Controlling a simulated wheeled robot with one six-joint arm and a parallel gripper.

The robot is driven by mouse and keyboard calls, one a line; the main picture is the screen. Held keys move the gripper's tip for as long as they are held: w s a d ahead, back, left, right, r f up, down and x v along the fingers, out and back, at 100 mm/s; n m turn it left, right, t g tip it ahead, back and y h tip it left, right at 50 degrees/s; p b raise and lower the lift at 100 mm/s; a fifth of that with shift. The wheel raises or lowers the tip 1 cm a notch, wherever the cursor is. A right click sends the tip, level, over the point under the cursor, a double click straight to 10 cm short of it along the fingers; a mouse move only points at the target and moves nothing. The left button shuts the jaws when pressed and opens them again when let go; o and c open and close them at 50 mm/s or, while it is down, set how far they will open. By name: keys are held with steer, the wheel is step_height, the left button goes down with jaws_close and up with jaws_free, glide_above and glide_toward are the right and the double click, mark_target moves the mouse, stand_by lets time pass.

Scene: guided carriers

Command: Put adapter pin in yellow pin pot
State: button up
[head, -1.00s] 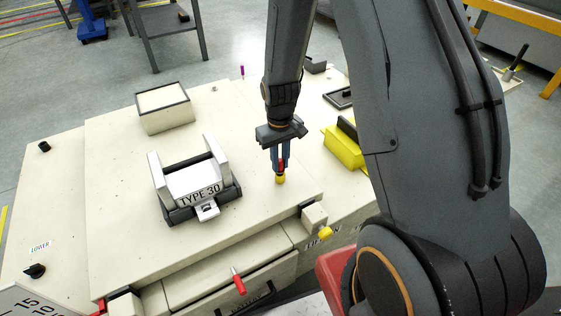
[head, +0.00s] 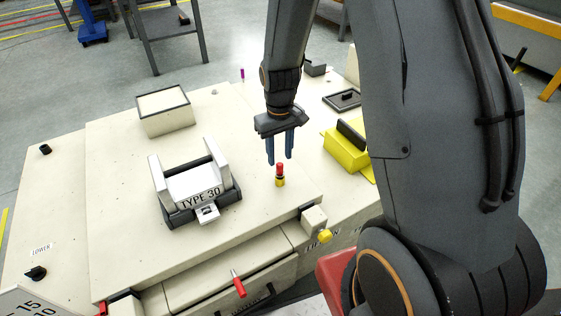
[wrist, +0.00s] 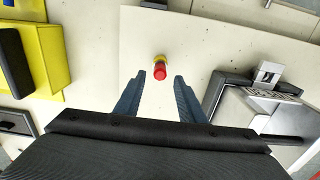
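The adapter pin (head: 280,168), with a red top, stands upright in the small yellow pin pot (head: 280,182) on the cream bench top. In the wrist view the red pin top (wrist: 160,72) shows between and beyond my fingertips, with the yellow pot rim (wrist: 162,58) behind it. My gripper (head: 280,160) is open and empty, just above and behind the pin, its two blue fingers apart and not touching it. The pin's lower part is hidden inside the pot.
A grey and white cradle marked TYPE 30 (head: 200,190) stands left of the pot. A yellow box with a black handle (head: 345,152) stands to the right. A cream box (head: 165,112) is at the back left. The bench around the pot is clear.

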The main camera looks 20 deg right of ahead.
step_height(320, 180, up, 7)
steer(key=s+a+r, duration=0.2)
steer(key=s+r, duration=0.5)
steer(key=s, duration=0.3)
steer(key=s+a+r, duration=0.3)
steer(key=s+r, duration=0.3)
steer(key=s, duration=0.4)
steer(key=shift+s+a+r+m+y+p, duration=0.25)
steer(key=shift+r+m+y+p, duration=0.05)
steer(key=shift+r+m+p, duration=0.1)
steer(key=d+r+m+p, duration=0.1)
steer(key=d+r+p, duration=0.4)
steer(key=p, duration=0.7)
steer(key=shift+s+d+r+p, duration=0.3)
steer(key=shift+r+p, duration=0.1)
steer(key=shift+r, duration=0.4)
